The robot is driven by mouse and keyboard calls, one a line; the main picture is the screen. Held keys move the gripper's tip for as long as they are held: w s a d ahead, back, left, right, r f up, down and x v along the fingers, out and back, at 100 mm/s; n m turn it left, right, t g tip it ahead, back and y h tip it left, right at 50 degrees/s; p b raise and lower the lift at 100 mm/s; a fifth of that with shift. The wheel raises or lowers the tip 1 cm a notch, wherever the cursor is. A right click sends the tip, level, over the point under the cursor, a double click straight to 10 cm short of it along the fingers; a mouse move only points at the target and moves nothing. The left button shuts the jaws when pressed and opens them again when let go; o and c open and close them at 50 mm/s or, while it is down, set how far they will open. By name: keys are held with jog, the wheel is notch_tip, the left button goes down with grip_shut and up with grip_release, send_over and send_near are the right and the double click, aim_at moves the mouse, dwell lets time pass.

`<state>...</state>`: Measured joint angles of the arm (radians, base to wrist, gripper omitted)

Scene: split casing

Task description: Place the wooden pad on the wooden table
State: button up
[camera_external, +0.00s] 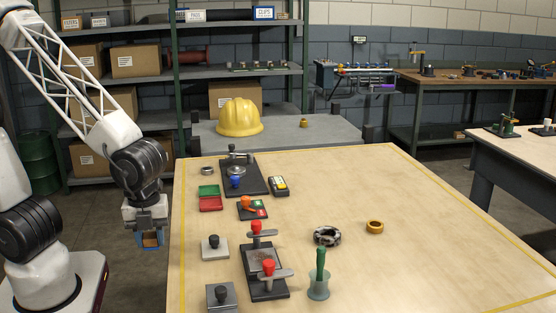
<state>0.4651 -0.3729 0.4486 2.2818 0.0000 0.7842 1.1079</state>
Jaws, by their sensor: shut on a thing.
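The wooden table (410,265) is a large pale top with a yellow line along its edges. My gripper (151,236) hangs just left of the table's left edge, pointing down. It is shut on a small brown block, the wooden pad (151,241), which shows between the bluish fingers. The pad appears clear of the table top; its exact height is hard to tell.
Near the left edge lie green and red trays (210,198), a grey block with a black knob (215,246) and a black clamp fixture (263,270). A black ring (327,235) and an orange ring (375,227) lie mid-table. The right side is clear.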

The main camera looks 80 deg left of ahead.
jog(key=shift+w, duration=0.1)
jog(key=w+d+r, duration=0.1)
jog(key=w, duration=0.6)
jog(key=w+d+r, duration=0.1)
jog(key=w+d, duration=0.1)
jog(key=w, duration=0.5)
jog(key=w+d, duration=0.2)
jog(key=w, duration=0.5)
jog(key=shift+w+d+r, duration=0.25)
jog(key=shift+w+r, duration=0.1)
jog(key=shift+r, duration=0.05)
jog(key=w, duration=0.6)
jog(key=w+d+f, duration=0.1)
jog(key=w, duration=0.5)
jog(key=w+d+f, duration=0.1)
jog(key=w, duration=0.5)
jog(key=shift+w+f, duration=0.1)
jog(key=shift+w, duration=0.05)
jog(key=shift+w+f, duration=0.15)
jog(key=shift+w, duration=0.35)
jog(key=shift+w, duration=0.1)
jog(key=shift+w+d+f, duration=0.1)
jog(key=shift+w+d, duration=0.15)
jog(key=shift+w, duration=0.55)
send_over(402, 265)
jog(key=shift+w+f, duration=0.1)
jog(key=shift+f, duration=0.55)
jog(key=shift+f, duration=0.1)
jog(key=shift+f, duration=1.65)
